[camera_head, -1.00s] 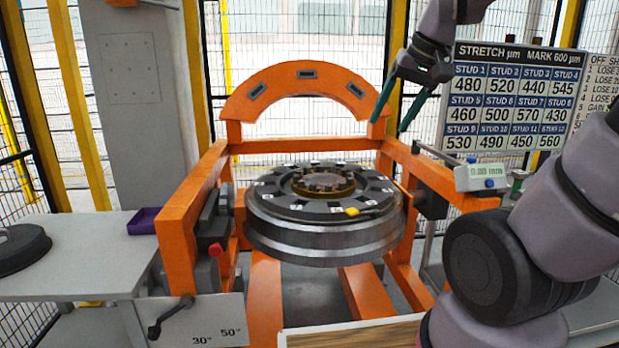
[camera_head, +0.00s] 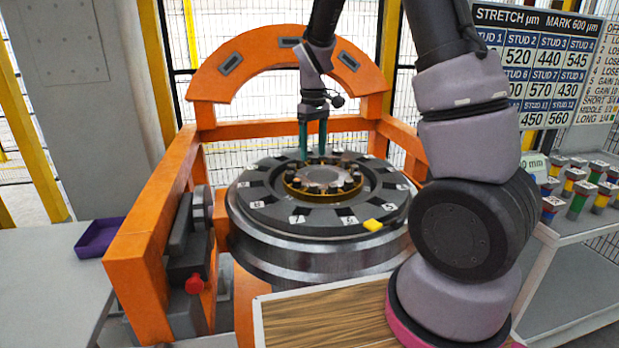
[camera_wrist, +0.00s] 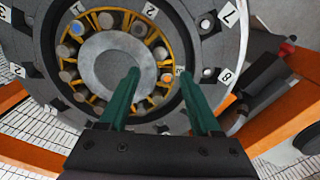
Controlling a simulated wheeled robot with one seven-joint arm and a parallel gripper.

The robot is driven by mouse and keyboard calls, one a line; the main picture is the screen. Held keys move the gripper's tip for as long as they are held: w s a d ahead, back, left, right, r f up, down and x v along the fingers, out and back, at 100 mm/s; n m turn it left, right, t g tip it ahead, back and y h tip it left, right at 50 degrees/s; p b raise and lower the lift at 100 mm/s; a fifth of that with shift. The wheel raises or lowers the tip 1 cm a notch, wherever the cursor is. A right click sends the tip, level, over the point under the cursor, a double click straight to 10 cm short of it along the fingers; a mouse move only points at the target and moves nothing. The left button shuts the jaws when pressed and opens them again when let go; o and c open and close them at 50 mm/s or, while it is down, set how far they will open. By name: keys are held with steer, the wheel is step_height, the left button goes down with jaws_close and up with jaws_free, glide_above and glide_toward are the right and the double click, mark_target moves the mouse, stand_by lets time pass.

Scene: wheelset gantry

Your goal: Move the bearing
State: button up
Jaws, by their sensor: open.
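The bearing (camera_head: 323,190), a gold-coloured cage ring with dark rollers, sits in the centre of a large round grey wheel (camera_head: 290,240) lying flat in the orange gantry. In the wrist view the bearing (camera_wrist: 64,52) shows its rollers around a plain grey centre disc (camera_wrist: 110,62). My gripper (camera_head: 313,156) points down with its green fingers apart, at the far side of the bearing.
The orange gantry arch (camera_head: 290,62) stands behind the wheel, with side beams left and right. A yellow piece (camera_head: 373,225) lies on the wheel's near rim. A purple tray (camera_head: 98,236) is on the left table. A wooden board (camera_head: 320,322) is in front. Coloured studs (camera_head: 580,185) stand right.

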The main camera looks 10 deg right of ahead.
mark_target(313, 184)
step_height(313, 184, down, 10)
steer(key=shift+r, duration=0.1)
stand_by(0.4)
jaws_close()
stand_by(1.2)
